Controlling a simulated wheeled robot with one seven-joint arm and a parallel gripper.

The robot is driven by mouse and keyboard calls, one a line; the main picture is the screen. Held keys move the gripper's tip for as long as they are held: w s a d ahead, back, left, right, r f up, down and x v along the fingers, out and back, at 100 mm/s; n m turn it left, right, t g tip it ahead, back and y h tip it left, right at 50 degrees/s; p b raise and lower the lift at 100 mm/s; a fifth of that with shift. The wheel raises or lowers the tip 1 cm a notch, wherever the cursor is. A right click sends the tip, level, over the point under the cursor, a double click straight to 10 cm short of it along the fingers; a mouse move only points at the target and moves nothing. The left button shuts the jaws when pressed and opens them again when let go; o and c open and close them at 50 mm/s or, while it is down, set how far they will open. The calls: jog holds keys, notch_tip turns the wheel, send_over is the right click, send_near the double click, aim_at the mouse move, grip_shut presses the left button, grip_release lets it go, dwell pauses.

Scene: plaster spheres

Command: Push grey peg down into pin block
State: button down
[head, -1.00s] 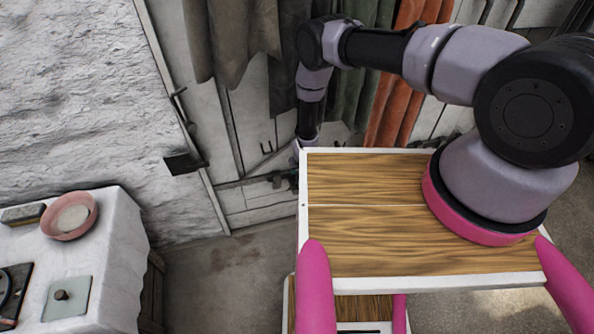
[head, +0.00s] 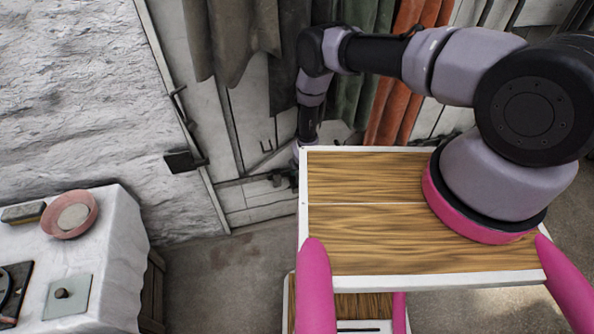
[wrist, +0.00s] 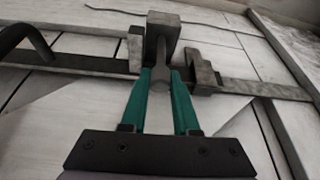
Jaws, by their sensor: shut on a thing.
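In the wrist view, my gripper (wrist: 160,74) has two green fingers shut on the sides of a grey peg (wrist: 160,64). The peg is a short round bar whose end faces the camera between the fingertips. Just beyond it is a dark grey block (wrist: 165,24), seemingly the pin block, on a white plank door. The peg meets or overlaps this block in the picture; I cannot tell how deep it sits. In the head view my gripper (head: 292,178) is small and dark by the door, partly behind my body's wooden top, and the peg cannot be made out.
A dark metal bar (wrist: 262,89) crosses the white plank door (wrist: 225,55). A curved dark handle (wrist: 30,38) is at left. In the head view, a white bench (head: 112,255) at left carries a pink bowl (head: 70,214) and a grey plate with a knob (head: 68,296). Floor between is clear.

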jog(key=shift+f, duration=0.2)
jog(key=shift+f, duration=0.35)
jog(key=shift+f, duration=0.6)
jog(key=c, duration=0.6)
grip_release()
jog(key=shift+d, duration=0.1)
jog(key=shift+w+d, duration=0.1)
jog(key=shift+r, duration=1.95)
